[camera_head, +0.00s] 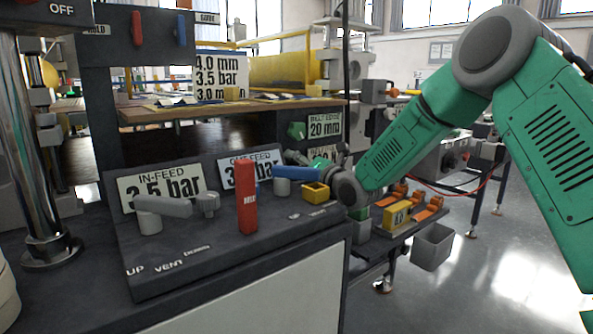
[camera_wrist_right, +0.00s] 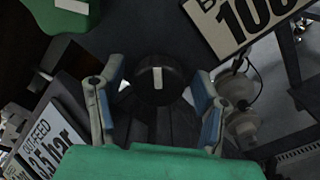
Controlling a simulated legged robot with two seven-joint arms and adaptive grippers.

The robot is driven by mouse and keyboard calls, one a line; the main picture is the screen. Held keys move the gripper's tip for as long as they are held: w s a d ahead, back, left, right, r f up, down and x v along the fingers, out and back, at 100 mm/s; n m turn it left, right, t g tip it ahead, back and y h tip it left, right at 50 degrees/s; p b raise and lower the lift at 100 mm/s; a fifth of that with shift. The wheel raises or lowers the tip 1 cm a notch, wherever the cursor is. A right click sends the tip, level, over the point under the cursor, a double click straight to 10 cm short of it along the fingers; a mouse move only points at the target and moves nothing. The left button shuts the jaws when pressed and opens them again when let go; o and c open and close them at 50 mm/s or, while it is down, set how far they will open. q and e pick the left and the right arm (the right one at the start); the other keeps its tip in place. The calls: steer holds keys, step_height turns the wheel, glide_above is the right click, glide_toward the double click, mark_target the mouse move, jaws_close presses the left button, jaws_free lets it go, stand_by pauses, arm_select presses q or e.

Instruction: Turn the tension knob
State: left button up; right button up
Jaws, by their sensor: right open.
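The tension knob (camera_wrist_right: 157,85) is a round black knob with a white mark in the right wrist view. It lies between the two fingers of my right gripper (camera_wrist_right: 158,76), with dark gaps on both sides, and contact is not visible. In the head view my right gripper (camera_head: 308,160) is low in front of the panel under the belt edge sign, and the knob is hidden behind it. The right gripper is open. My left gripper is not in view.
A green knob (camera_head: 297,131) is just above my right gripper. A blue lever (camera_head: 297,173), a yellow block (camera_head: 316,191), an upright red lever (camera_head: 246,197) and a grey lever (camera_head: 163,206) stand on the console (camera_head: 190,265) below and left. Open floor lies to the right.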

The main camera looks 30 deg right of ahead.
steer(key=shift+w, duration=0.1)
steer(key=c, duration=1.2)
